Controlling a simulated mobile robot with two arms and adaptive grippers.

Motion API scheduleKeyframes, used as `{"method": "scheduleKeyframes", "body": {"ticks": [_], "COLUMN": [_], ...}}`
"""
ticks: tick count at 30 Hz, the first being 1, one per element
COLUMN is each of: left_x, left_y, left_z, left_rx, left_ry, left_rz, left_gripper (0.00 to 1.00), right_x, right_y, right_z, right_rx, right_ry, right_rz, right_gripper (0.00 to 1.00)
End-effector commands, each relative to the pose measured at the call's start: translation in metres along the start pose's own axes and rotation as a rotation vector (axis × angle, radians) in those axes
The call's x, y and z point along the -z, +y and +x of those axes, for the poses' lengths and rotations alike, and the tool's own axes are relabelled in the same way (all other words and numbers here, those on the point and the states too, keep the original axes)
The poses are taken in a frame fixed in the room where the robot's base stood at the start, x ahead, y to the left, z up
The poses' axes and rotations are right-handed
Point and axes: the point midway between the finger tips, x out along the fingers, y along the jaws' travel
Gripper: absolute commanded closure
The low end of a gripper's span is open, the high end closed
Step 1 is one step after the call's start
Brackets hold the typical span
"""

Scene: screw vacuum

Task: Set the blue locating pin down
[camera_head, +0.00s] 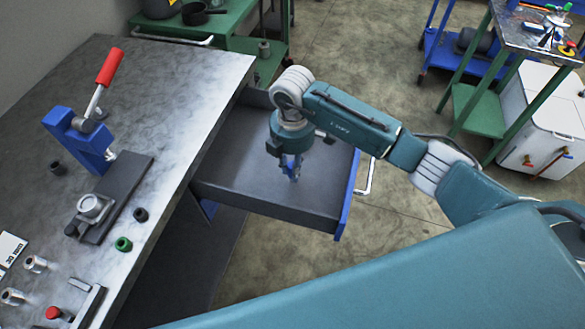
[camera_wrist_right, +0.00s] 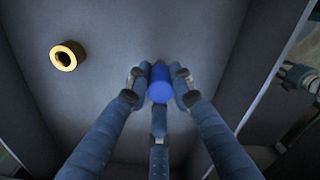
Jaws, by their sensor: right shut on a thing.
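The blue locating pin (camera_wrist_right: 159,86) is between the fingers of my right gripper in the right wrist view. My right gripper (camera_head: 291,166) is shut on it and points down inside the open drawer (camera_head: 235,138) in the head view. The pin's blue (camera_head: 293,177) shows small at the fingertips there. The fingers close around the pin from several sides in the wrist view. I cannot tell whether the pin's lower end touches the drawer floor. My left gripper is not identifiable in either view.
A brass-coloured ring (camera_wrist_right: 56,60) lies on the drawer floor, left of the fingers. The drawer walls stand close around. The workbench (camera_head: 165,85) beside it carries a red-handled press (camera_head: 84,140) and small parts. Much of the drawer floor is bare.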

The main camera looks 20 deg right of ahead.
Motion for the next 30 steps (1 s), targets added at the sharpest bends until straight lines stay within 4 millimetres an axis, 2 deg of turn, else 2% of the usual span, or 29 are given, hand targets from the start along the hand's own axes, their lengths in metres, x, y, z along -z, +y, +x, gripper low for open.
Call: {"method": "scheduleKeyframes", "body": {"ticks": [3, 14, 15, 18, 26, 30], "left_x": [0.001, 0.001, 0.001, 0.001, 0.002, 0.002], "left_y": [0.000, -0.001, -0.001, -0.001, -0.001, -0.001], "left_z": [-0.001, 0.001, 0.001, 0.001, 0.000, 0.000], "left_rx": [0.000, 0.001, 0.001, 0.001, 0.001, 0.001], "left_ry": [0.001, 0.003, 0.003, 0.003, 0.003, 0.003], "left_rz": [0.000, -0.001, -0.001, -0.001, -0.001, -0.001], "left_gripper": [0.62, 0.62, 0.62, 0.62, 0.62, 0.62], "right_x": [0.000, 0.000, 0.000, 0.000, 0.000, 0.001], "right_y": [0.000, 0.000, 0.000, 0.000, 0.000, 0.001], "right_z": [0.010, 0.015, 0.015, 0.014, 0.014, 0.005], "right_rx": [0.000, -0.001, -0.001, -0.001, -0.001, -0.003], "right_ry": [0.000, 0.000, 0.000, 0.000, 0.000, 0.001], "right_rz": [0.000, -0.001, -0.001, -0.001, -0.001, -0.001], "right_gripper": [1.00, 1.00, 0.76, 0.59, 0.59, 0.59]}}
